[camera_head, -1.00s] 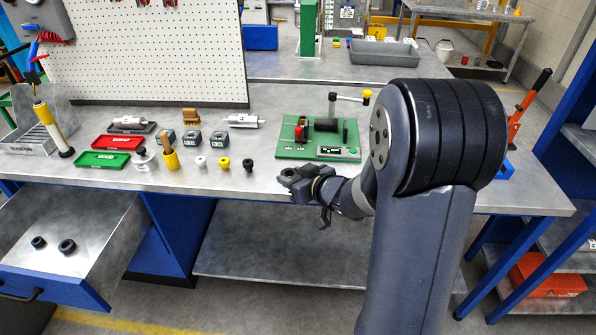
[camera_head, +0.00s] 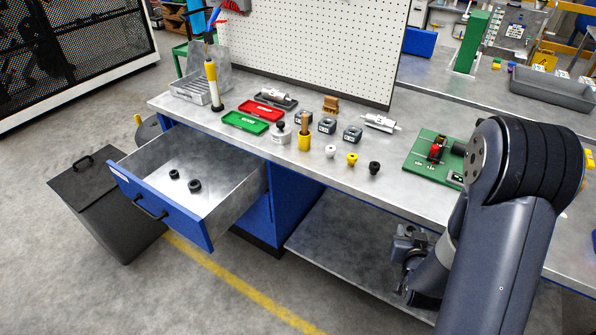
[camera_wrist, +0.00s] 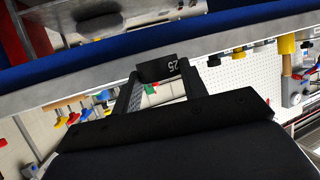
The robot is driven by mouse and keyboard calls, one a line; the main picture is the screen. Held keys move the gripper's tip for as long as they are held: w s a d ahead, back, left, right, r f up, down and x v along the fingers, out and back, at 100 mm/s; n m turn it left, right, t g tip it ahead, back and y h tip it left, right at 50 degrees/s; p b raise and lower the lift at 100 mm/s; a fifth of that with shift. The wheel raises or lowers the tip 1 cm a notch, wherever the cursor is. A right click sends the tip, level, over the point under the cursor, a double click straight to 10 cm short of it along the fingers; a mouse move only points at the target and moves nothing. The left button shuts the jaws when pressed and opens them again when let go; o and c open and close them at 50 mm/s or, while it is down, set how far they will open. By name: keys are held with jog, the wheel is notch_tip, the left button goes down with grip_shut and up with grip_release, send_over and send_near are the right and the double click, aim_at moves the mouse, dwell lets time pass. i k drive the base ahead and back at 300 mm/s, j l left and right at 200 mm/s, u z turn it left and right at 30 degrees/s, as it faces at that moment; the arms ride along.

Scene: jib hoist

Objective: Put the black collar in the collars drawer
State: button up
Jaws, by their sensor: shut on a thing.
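My gripper (camera_wrist: 160,80) is shut on a black collar (camera_wrist: 153,70) marked 25, seen between the two fingertips in the wrist view. In the head view my gripper (camera_head: 407,243) is in front of the bench, to the right of the open drawer and apart from it; the collar is hard to make out there. The open drawer (camera_head: 240,205) at the left of the bench has a blue front with a black handle and a grey inside. Two black rings (camera_head: 194,185) of different size lie on its floor. The label on its front is not readable.
The bench (camera_head: 320,180) carries a red tray (camera_head: 267,110), a green tray (camera_head: 245,122), white, yellow and black knobs (camera_head: 374,168), and a green fixture board (camera_head: 425,165). A dark bin (camera_head: 100,200) stands left of the drawer. The floor before the drawer is clear.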

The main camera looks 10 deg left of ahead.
aim_at(204, 169)
jog(key=i+j, duration=0.1)
jog(key=j, duration=0.4)
jog(key=i+j, duration=0.1)
jog(key=j, duration=0.35)
jog(key=i+j, duration=0.1)
jog(key=j, duration=0.4)
jog(key=i+j, duration=0.1)
jog(key=j, duration=0.35)
jog(key=i+j, duration=0.1)
jog(key=j, duration=0.4)
jog(key=i+j, duration=0.1)
jog(key=j, duration=0.4)
jog(key=i+j, duration=0.1)
jog(key=j, duration=0.35)
jog(key=i+j, duration=0.1)
jog(key=j, duration=0.4)
